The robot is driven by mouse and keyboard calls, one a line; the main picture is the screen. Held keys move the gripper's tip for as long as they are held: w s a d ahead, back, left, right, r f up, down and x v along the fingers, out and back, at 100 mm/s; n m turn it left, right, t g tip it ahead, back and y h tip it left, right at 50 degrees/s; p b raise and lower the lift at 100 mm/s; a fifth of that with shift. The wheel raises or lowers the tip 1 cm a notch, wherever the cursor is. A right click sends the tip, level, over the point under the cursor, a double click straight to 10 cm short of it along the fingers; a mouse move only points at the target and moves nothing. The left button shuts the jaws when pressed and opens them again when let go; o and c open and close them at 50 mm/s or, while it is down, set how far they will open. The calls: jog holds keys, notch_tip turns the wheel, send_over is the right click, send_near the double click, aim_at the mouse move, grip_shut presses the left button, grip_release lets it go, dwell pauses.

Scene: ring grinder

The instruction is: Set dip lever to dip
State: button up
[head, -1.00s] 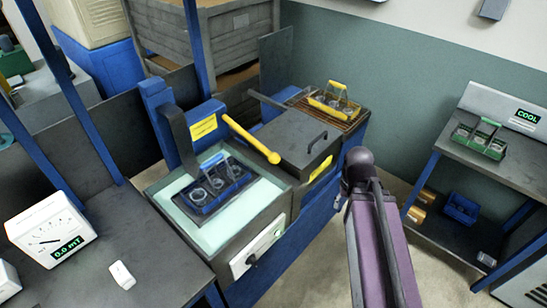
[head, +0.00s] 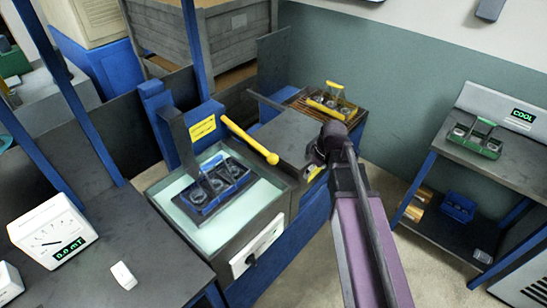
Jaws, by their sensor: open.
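The dip lever is a yellow rod (head: 248,138) with a round yellow knob at its lower right end. A dark bar (head: 180,138) slants down over the rack. My gripper (head: 314,158) is open and empty, right of the knob and apart from it, in front of the grey lidded box. Its fingers are small and partly hidden by my wrist.
The grey lidded box (head: 283,135) stands just behind my gripper. A yellow-handled rack (head: 333,106) is beyond it. At right, a shelf (head: 467,155) holds a green-handled rack (head: 484,137). A meter (head: 52,231) stands on the left table. Open floor lies between tank and shelf.

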aim_at(275, 156)
jog(key=w+a+r+n+t+y+p, duration=0.1)
jog(key=w+a+r+n+y, duration=0.1)
jog(key=w+a+n, duration=0.7)
jog(key=shift+w+a+r, duration=0.4)
jog(key=shift+w+r, duration=0.2)
jog(key=shift+w, duration=0.6)
jog(key=shift+f, duration=0.1)
jog(key=b+x, duration=1.2)
jog(key=x, duration=0.1)
jog(key=shift+w+a+f, duration=0.15)
jog(key=shift+a, duration=0.2)
